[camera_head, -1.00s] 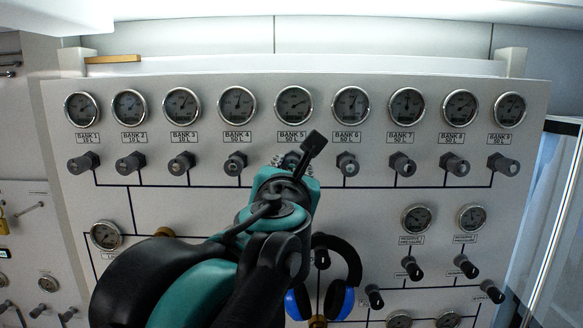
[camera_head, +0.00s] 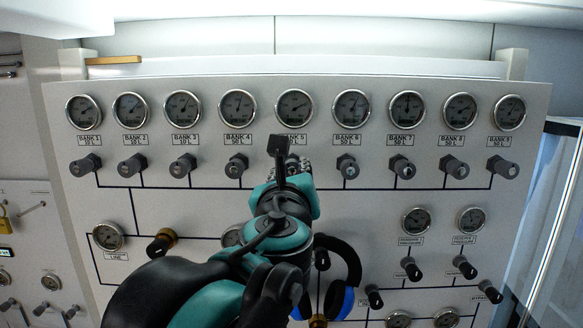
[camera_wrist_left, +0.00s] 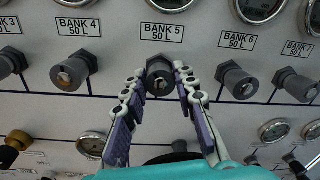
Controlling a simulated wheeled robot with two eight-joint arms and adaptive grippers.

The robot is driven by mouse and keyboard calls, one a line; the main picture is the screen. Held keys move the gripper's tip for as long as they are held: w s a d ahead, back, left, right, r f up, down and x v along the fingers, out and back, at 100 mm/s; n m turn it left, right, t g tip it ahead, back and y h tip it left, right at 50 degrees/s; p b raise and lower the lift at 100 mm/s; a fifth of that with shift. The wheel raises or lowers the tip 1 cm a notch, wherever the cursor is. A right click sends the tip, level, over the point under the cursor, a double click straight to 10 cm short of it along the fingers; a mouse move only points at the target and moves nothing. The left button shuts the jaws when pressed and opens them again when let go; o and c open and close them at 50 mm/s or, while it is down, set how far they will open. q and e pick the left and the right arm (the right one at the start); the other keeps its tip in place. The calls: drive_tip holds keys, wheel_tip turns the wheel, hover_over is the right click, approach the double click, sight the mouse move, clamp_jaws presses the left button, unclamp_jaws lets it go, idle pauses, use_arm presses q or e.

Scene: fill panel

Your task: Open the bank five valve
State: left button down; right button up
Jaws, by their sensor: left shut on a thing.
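The bank five valve is a dark round knob (camera_wrist_left: 160,78) below the "BANK 5 50 L" label (camera_wrist_left: 162,33) in the left wrist view. My left gripper (camera_wrist_left: 158,76) is shut on this knob, one finger on each side, with the fingertips at its sides. In the head view my left gripper (camera_head: 290,167) reaches up to the panel (camera_head: 360,215) below the bank five gauge (camera_head: 294,105). There the gripper and wrist mostly hide the knob. My right gripper is not in view.
The bank four knob (camera_wrist_left: 73,72) and bank six knob (camera_wrist_left: 237,82) stand close on either side. Blue and black headphones (camera_head: 342,275) hang lower on the panel, right beside my left arm. More gauges and knobs fill the lower right.

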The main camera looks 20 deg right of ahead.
use_arm(q)
drive_tip(key=n+p, duration=0.1)
drive_tip(key=n, duration=0.6)
drive_tip(key=shift+n+y, duration=0.3)
drive_tip(key=n, duration=0.3)
drive_tip(key=shift+n+p, duration=0.35)
drive_tip(key=shift+n, duration=0.05)
drive_tip(key=n, duration=0.4)
drive_tip(key=shift+n+t+y+p, duration=0.3)
drive_tip(key=shift+n, duration=0.1)
drive_tip(key=n, duration=0.3)
drive_tip(key=shift+f+n, duration=0.1)
drive_tip(key=shift+n, duration=0.3)
drive_tip(key=n+p, duration=0.1)
drive_tip(key=n, duration=0.3)
drive_tip(key=shift+f+n+y, duration=0.1)
drive_tip(key=shift+n+y, duration=0.2)
drive_tip(key=shift+n, duration=0.1)
drive_tip(key=n, duration=0.3)
drive_tip(key=shift+n+p, duration=0.3)
drive_tip(key=shift+f+n, duration=0.1)
drive_tip(key=shift+n, duration=1.7)
